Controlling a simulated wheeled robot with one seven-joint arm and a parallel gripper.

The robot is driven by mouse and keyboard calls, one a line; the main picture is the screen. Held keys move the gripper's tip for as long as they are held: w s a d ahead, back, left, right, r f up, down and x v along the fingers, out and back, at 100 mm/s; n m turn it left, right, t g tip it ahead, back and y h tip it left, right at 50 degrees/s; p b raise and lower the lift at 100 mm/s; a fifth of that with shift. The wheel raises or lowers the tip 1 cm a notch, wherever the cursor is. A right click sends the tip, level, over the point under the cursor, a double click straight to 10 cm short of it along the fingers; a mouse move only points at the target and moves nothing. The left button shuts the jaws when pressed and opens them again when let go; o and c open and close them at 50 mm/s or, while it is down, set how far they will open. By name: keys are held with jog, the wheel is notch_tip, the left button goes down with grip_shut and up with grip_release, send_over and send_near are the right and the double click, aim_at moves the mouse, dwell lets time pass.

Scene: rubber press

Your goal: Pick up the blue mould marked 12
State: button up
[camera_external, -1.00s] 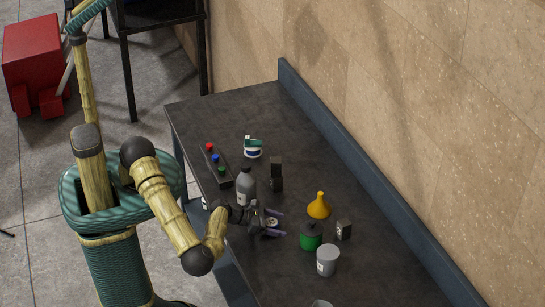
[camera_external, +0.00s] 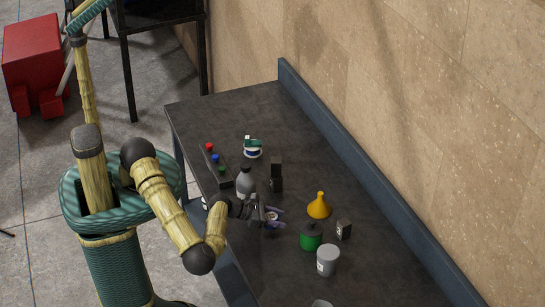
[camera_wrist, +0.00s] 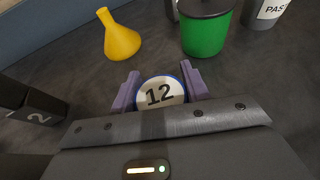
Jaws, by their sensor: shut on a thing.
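The mould marked 12 (camera_wrist: 161,93) is a round piece with a cream top, a black number and a blue rim. My gripper (camera_wrist: 160,88) is shut on it, with one purple finger against each side. In the external view my gripper (camera_external: 273,214) is low over the bench, with the mould (camera_external: 271,216) small between its fingers. Whether the mould touches the bench or is just above it I cannot tell.
A yellow funnel (camera_external: 319,206), a green pot (camera_external: 311,237) and a grey tub (camera_external: 327,260) stand to the right of my gripper. A grey bottle (camera_external: 246,182), dark block (camera_external: 275,175) and button strip (camera_external: 218,166) stand behind. The bench (camera_external: 215,110) is clear at its far end.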

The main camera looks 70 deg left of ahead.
aim_at(277, 216)
notch_tip(277, 216, up, 7)
jog(key=shift+r+b, duration=0.15)
jog(key=shift+b, duration=0.15)
dwell(0.5)
